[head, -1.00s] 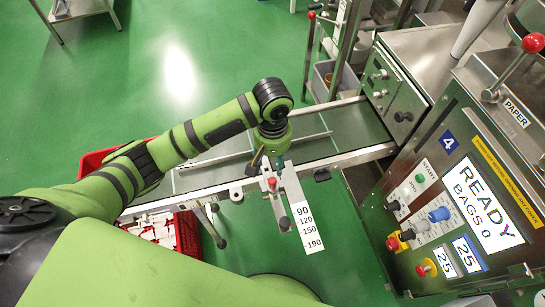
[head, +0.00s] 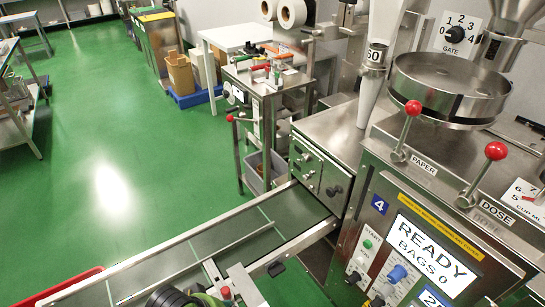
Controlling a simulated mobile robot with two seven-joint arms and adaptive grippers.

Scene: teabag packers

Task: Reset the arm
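Only a small black and green piece of my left arm (head: 180,297) shows, at the bottom edge of the head view. It is just left of a metal slide plate with a red knob (head: 226,292). The fingers of my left gripper are out of view. My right arm and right gripper are also out of view.
A steel-railed conveyor (head: 215,232) runs from the lower left to the packing machine (head: 440,200), whose screen reads READY, BAGS 0. Red-knobbed levers (head: 413,107) stand on top. A tool cart (head: 265,110) stands behind. Green floor (head: 110,130) is open at the left.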

